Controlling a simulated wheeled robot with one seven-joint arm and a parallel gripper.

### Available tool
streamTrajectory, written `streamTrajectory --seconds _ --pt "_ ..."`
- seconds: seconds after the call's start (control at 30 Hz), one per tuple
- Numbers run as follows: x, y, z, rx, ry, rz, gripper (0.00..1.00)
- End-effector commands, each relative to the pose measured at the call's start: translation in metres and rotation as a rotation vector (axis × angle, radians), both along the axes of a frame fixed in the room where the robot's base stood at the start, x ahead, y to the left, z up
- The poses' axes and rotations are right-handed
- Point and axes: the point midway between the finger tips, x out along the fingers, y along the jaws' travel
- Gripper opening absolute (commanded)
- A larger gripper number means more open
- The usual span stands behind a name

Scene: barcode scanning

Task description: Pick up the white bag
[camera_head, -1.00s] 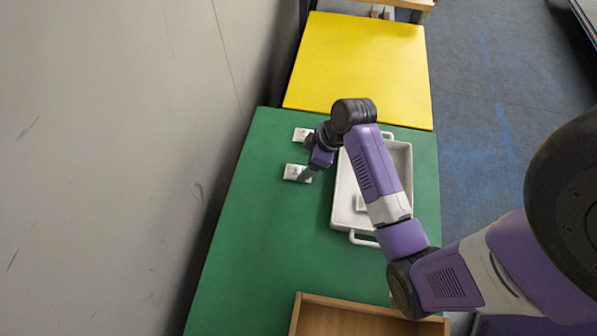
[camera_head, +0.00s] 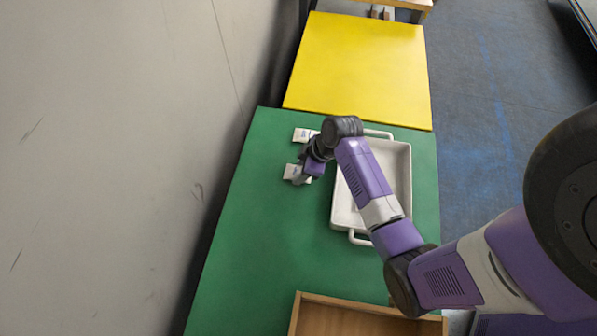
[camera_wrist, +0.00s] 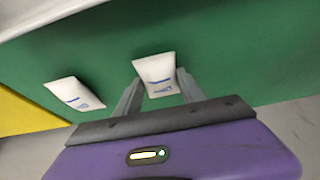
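Two small white bags with blue print lie on the green table. The nearer white bag (camera_head: 291,172) is at my gripper (camera_head: 300,180), which partly covers it in the head view. In the wrist view this bag (camera_wrist: 156,68) shows between the two grey fingers of my gripper (camera_wrist: 159,78). The fingers stand apart, one on each side of it; I cannot tell whether they touch it. The other white bag (camera_head: 303,134) lies farther back, and in the wrist view it (camera_wrist: 75,94) is left of the fingers, apart from them.
A white tray (camera_head: 345,215) with handles stands on the green table (camera_head: 260,240), right of the bags and partly under my arm. A wooden box (camera_head: 340,300) is at the near edge. A yellow table (camera_head: 355,65) adjoins behind. A wall is on the left.

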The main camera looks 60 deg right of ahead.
Motion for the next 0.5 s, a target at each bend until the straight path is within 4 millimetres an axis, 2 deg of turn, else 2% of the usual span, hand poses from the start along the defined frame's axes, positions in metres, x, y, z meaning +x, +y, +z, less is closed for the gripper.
streamTrajectory --seconds 0.07,0.33,0.5 --pt "0.000 0.000 0.000 0.000 0.000 0.000 0.06" --pt "0.000 0.000 0.002 -0.001 -0.001 0.000 0.06" --pt "0.001 0.000 0.013 -0.001 -0.002 0.001 0.06"
